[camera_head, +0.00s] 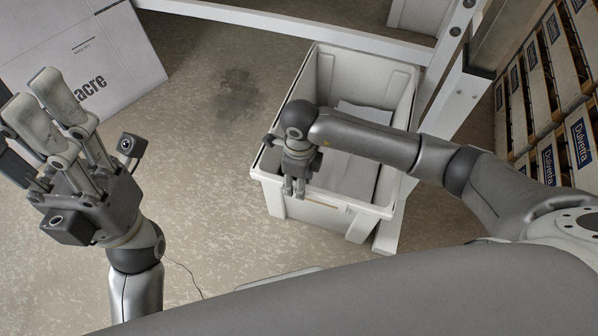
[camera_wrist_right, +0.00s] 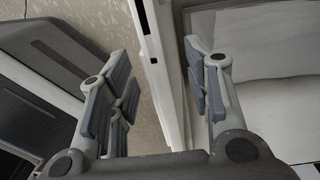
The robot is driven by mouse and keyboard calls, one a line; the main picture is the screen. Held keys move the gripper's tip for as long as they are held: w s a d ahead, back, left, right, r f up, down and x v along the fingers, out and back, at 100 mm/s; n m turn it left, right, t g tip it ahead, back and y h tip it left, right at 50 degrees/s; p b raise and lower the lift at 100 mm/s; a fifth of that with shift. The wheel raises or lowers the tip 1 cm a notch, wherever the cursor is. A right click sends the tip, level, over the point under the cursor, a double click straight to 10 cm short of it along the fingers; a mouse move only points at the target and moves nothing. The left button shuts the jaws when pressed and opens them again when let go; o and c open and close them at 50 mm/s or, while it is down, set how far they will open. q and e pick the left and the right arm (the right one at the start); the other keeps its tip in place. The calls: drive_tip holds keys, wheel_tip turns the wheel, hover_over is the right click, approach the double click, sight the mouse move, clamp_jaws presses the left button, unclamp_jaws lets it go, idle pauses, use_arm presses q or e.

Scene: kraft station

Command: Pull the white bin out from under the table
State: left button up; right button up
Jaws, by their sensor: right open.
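The white bin (camera_head: 338,205) stands on the floor beside a white table leg, partly beneath the table frame. Some flat pale sheets (camera_head: 350,165) lie inside it. My right gripper (camera_head: 294,188) points down at the bin's near left rim. In the right wrist view the gripper (camera_wrist_right: 160,75) is open, and the bin's rim (camera_wrist_right: 172,70) runs between its fingers, one finger on the bin's inner side and one outside. It is not closed on the rim. My left gripper (camera_head: 35,100) is raised at the far left, open and empty, away from the bin.
The white table frame (camera_head: 290,24) crosses behind the bin, with a leg (camera_head: 440,118) at its right. A printed white box (camera_head: 85,65) stands at the upper left. Stacked labelled boxes (camera_head: 555,105) stand at the right. The floor left of the bin is clear.

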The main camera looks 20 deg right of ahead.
drive_tip(key=shift+s+a+f+b, duration=0.1)
drive_tip(key=shift+f+b, duration=0.65)
drive_tip(key=shift+f, duration=1.55)
clamp_jaws()
